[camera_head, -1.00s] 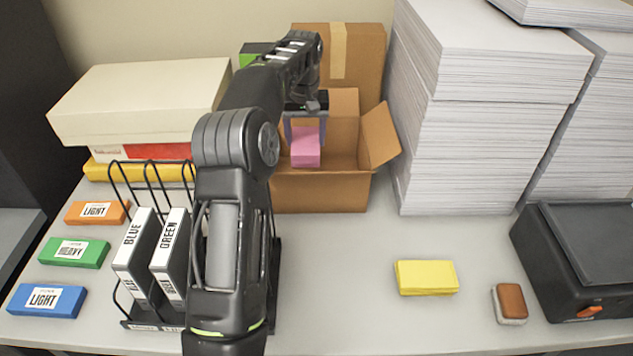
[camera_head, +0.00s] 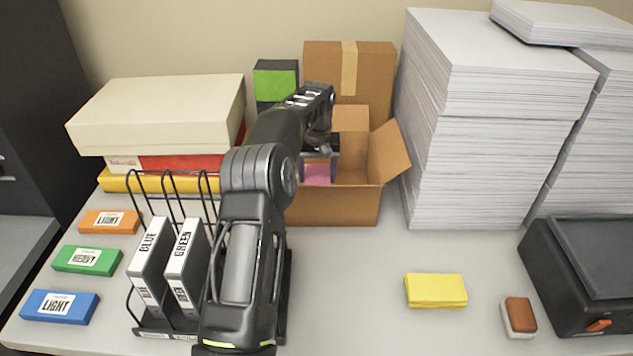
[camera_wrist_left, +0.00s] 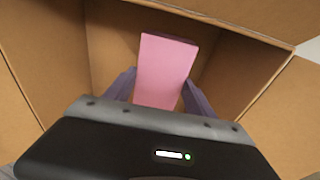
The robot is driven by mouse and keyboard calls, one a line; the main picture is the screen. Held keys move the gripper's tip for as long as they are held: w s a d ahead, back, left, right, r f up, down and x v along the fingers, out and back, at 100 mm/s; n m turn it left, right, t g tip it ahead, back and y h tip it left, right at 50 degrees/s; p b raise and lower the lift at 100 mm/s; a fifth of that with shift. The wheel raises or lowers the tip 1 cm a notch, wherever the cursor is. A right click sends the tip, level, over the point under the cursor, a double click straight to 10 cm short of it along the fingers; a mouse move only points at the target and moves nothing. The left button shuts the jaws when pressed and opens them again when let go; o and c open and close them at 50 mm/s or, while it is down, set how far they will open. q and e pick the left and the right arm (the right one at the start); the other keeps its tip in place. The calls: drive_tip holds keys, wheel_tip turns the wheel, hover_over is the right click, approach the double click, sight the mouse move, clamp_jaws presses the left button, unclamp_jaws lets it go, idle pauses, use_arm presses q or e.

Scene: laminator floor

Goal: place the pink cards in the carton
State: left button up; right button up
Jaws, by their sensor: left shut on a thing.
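The pink cards (camera_head: 318,174) are a small block inside the open brown carton (camera_head: 345,208), partly hidden by its front wall and my gripper. My left gripper (camera_head: 318,166) reaches down into the carton from above and is shut on the pink cards. In the left wrist view the pink cards (camera_wrist_left: 165,70) stand between the two fingers, with the carton's walls (camera_wrist_left: 60,60) around them. I cannot tell whether the cards touch the carton's floor. My right gripper is not in view.
Tall paper stacks (camera_head: 480,130) stand right of the carton, whose right flap (camera_head: 389,152) leans outward. A closed brown box (camera_head: 375,75) stands behind. A wire rack with binders (camera_head: 185,265) is at left.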

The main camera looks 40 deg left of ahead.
sight(317, 178)
use_arm(q)
wheel_tip(317, 178, down, 2)
drive_tip(key=shift+s+f, duration=0.1)
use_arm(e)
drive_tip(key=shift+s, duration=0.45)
use_arm(q)
drive_tip(key=shift+f, duration=0.4)
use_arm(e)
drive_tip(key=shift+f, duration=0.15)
use_arm(q)
drive_tip(key=shift+f, duration=0.25)
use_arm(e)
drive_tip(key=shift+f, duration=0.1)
use_arm(q)
drive_tip(key=o, duration=1.9)
drive_tip(key=shift+c, duration=0.2)
